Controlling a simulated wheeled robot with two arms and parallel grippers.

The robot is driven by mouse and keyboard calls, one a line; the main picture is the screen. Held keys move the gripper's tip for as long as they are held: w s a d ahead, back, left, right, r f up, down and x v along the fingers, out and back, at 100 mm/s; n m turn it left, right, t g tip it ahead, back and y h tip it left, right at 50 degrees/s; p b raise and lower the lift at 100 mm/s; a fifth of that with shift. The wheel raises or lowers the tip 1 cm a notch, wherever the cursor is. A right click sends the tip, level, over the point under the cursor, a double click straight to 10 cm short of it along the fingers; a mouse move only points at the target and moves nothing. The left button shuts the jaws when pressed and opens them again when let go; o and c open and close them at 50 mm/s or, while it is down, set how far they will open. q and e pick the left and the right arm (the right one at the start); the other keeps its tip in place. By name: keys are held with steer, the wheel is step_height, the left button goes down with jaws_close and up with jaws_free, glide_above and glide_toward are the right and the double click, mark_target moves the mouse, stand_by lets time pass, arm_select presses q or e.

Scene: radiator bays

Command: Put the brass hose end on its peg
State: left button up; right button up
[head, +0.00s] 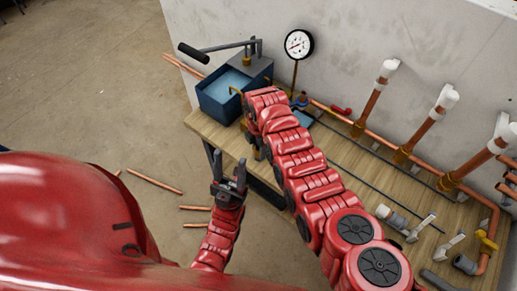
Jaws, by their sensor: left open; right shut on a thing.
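My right arm reaches across the bench from the lower right, and its wrist is beside the blue tank. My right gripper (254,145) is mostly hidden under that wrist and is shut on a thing. A bent brass piece (238,92), which looks like the brass hose end, shows just left of the wrist, in front of the tank. Its contact with the jaws is hidden. I cannot make out its peg. My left gripper (230,181) is open and empty, its fingers pointing up, in front of the bench's near edge.
The blue tank (219,105) has a pump lever (222,47). Copper pipes (372,102) with white caps line the wall. Fittings and valves (418,229) lie at right. Copper offcuts (153,183) lie on the floor.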

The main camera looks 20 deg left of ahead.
steer(key=shift+f, duration=0.15)
steer(key=o, duration=1.1)
steer(key=shift+o, duration=0.2)
step_height(320, 180, up, 9)
steer(key=b, duration=0.3)
steer(key=shift+w+f, duration=0.1)
step_height(320, 180, up, 9)
steer(key=p, duration=0.1)
steer(key=shift+f, duration=0.2)
steer(key=shift+s+f, duration=0.1)
steer(key=shift+s, duration=0.1)
